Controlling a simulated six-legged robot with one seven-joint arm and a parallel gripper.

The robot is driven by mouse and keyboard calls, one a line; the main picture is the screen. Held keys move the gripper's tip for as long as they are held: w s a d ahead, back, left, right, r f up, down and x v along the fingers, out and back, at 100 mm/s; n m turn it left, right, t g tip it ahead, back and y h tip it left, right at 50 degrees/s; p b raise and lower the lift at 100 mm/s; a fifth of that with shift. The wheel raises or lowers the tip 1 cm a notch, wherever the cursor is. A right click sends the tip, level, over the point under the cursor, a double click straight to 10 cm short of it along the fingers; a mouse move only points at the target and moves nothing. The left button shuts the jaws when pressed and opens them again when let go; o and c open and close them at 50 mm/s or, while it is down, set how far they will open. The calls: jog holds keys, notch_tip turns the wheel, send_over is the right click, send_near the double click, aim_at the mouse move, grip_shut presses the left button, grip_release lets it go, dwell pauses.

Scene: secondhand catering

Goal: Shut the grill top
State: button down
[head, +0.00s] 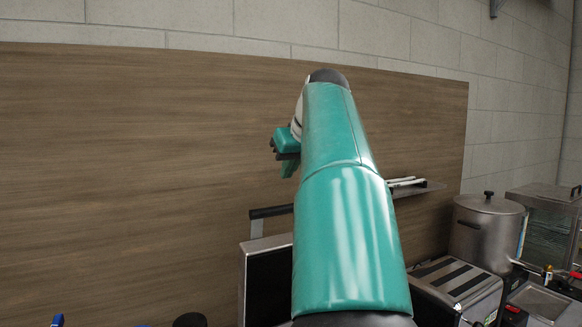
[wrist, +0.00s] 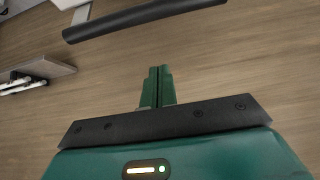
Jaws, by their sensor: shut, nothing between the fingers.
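The grill top (head: 267,286) stands raised at the bottom centre of the head view, a dark panel with a metal edge. Its black handle bar (head: 271,211) runs along the top, and my arm hides the right part of both. In the wrist view the handle (wrist: 140,19) crosses the top of the picture, ahead of my fingers and apart from them. My gripper (wrist: 157,72) is shut and empty, with its two green fingers together. In the head view my gripper (head: 287,165) shows partly behind my arm, above the handle.
A silver slotted appliance (head: 478,292), a lidded steel pot (head: 486,240) and a glass-sided cabinet (head: 548,230) stand to the right. A small wall shelf (head: 425,188) holds white items. The wooden wall panel (head: 130,170) behind is bare on the left.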

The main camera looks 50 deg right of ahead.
jog(key=f, duration=0.6)
jog(key=shift+w, duration=0.4)
jog(key=shift+s+f, duration=0.1)
jog(key=shift+s, duration=0.15)
jog(key=shift+w, duration=0.2)
